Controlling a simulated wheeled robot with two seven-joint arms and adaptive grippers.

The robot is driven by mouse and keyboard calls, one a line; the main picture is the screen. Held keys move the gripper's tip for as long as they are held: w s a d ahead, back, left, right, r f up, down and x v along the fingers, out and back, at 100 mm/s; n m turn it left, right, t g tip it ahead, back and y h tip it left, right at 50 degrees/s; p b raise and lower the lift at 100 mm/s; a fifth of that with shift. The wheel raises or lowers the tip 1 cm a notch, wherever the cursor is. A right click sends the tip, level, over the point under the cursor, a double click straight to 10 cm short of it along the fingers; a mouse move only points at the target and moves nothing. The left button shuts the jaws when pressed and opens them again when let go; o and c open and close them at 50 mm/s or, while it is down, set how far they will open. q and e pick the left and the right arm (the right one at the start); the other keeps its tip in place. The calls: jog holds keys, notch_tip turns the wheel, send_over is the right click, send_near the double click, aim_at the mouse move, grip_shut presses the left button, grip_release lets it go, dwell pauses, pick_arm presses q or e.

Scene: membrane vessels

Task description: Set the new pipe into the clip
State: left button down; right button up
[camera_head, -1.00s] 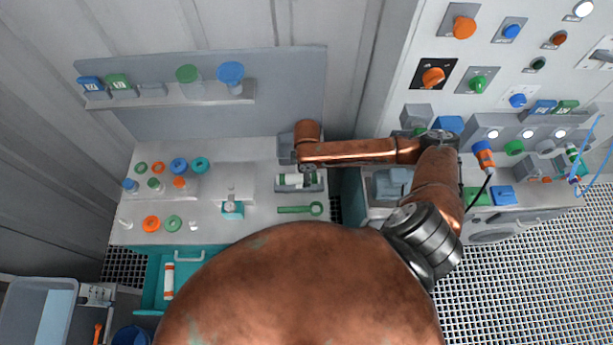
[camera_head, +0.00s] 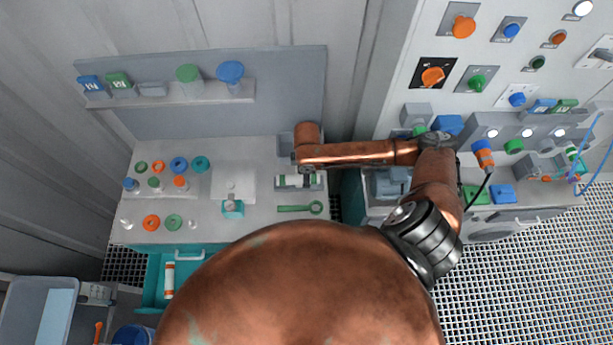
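A white pipe with green bands (camera_head: 291,181) lies in a grey holder (camera_head: 316,187) on the grey worktop, right of the middle. It lies roughly level, just below the end of my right arm in the picture. I cannot tell whether it is fully seated. My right arm comes in from the right and ends over the worktop just behind the pipe. My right gripper (camera_head: 303,168) is mostly hidden under the arm's end, so its fingers and any contact do not show clearly. My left gripper is not in view. A white and orange pipe (camera_head: 169,281) lies in the open teal drawer (camera_head: 150,291).
A green wrench (camera_head: 296,209) lies in front of the holder. Coloured rings and small fittings stand on the left of the worktop (camera_head: 265,160). A shelf (camera_head: 205,98) holds capped vessels behind. A control panel and cabled bench stand on the right.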

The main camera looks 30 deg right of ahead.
jog(key=shift+f, duration=0.1)
dwell(0.3)
jog(key=o, duration=1.2)
jog(key=shift+o, duration=0.2)
notch_tip(320, 180, up, 12)
jog(key=shift+s, duration=0.15)
